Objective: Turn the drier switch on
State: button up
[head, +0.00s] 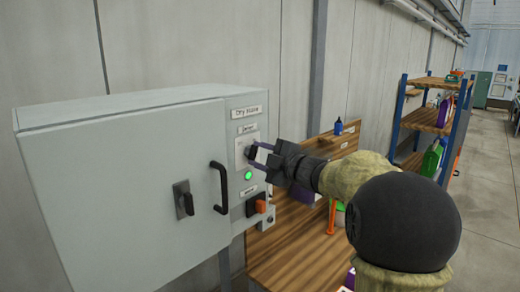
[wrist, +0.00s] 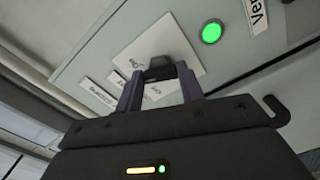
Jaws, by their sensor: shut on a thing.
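The switch is a black knob (head: 249,152) on a white plate (head: 241,147) on the narrow side panel of the grey cabinet. The knob also shows in the wrist view (wrist: 158,72), between the finger ends. My gripper (head: 255,154) reaches in from the right, and its purple-grey fingers (wrist: 159,88) are shut on the knob. The fingers partly cover the knob, so its exact pointing direction is unclear. Small labels lie around the plate, mostly too small to read. A green lamp (head: 248,175) glows below the plate and also shows in the wrist view (wrist: 211,32).
The grey cabinet (head: 130,190) has a black door handle (head: 219,188) and a latch (head: 183,199). An orange-and-black switch (head: 260,206) sits low on the panel. A wooden bench (head: 290,245) stands below my arm. A shelf rack (head: 433,120) stands farther right, beside open floor.

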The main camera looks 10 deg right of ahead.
jog(key=shift+f+m+p, duration=0.15)
jog(key=shift+m+p, duration=1.1)
jog(key=shift+m, duration=0.95)
jog(key=o, duration=1)
jog(key=b+v, duration=0.6)
jog(key=v, duration=1.1)
jog(key=shift+s, duration=0.2)
jog(key=shift+d, duration=0.15)
jog(key=shift+w, duration=0.1)
